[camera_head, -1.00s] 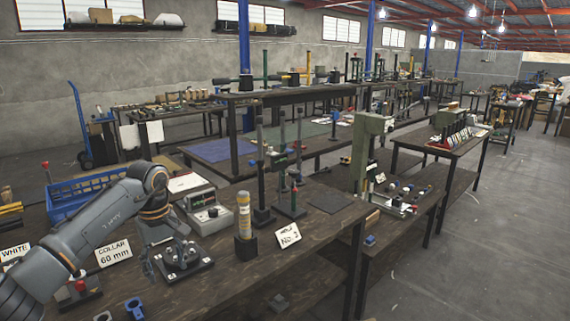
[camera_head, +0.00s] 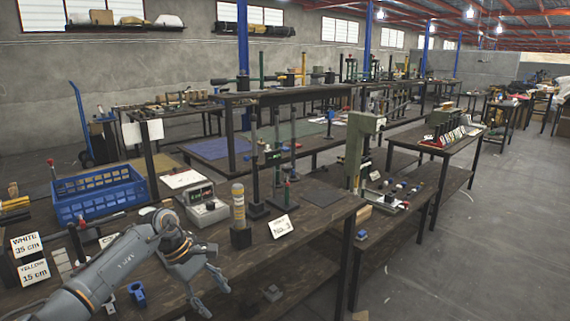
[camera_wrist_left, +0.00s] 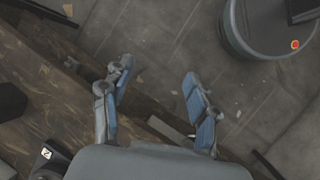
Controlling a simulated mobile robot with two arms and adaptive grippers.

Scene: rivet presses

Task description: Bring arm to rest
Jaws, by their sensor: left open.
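My left arm comes in from the lower left in the head view. My left gripper (camera_head: 212,293) is over the front edge of the wooden workbench (camera_head: 300,250), with its fingers pointing down and to the right. In the left wrist view the gripper (camera_wrist_left: 155,105) has its two blue-padded fingers spread apart with nothing between them. Floor and the bench edge show below the fingers. My right gripper is not seen in either view.
A blue crate (camera_head: 100,194), a meter box (camera_head: 204,208), a yellow-banded cylinder (camera_head: 239,205) and a "No. 3" card (camera_head: 281,226) are on the bench. A blue bracket (camera_head: 136,292) lies near my arm. The concrete floor (camera_head: 450,270) at right is clear.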

